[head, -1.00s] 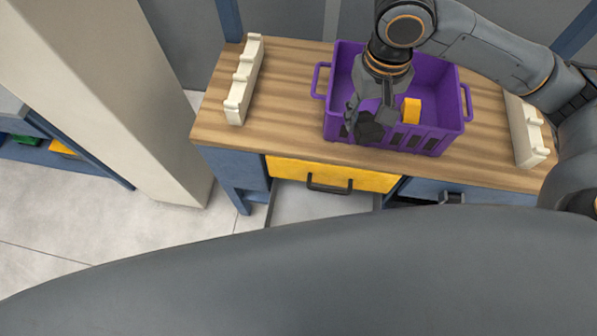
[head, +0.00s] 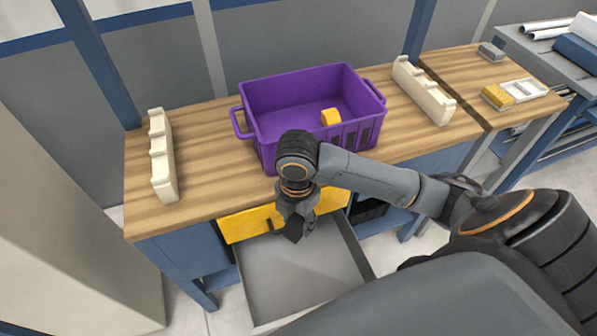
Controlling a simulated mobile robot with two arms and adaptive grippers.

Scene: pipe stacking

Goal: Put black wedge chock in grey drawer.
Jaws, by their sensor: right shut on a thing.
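My right gripper (head: 297,218) is shut on the black wedge chock (head: 293,233), which is small, dark and partly hidden by the fingers. The gripper points down in front of the bench. In the head view, it holds the chock over the back part of the pulled-out grey drawer (head: 285,280). I cannot tell how high the chock is above the drawer floor. The visible drawer floor is bare. My left gripper is not in view.
A yellow drawer front (head: 246,225) with a dark handle sits closed above the grey drawer. A purple crate (head: 275,135) with a yellow block (head: 331,117) stands on the wooden bench (head: 205,170). Cream racks stand left (head: 161,160) and right (head: 422,92).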

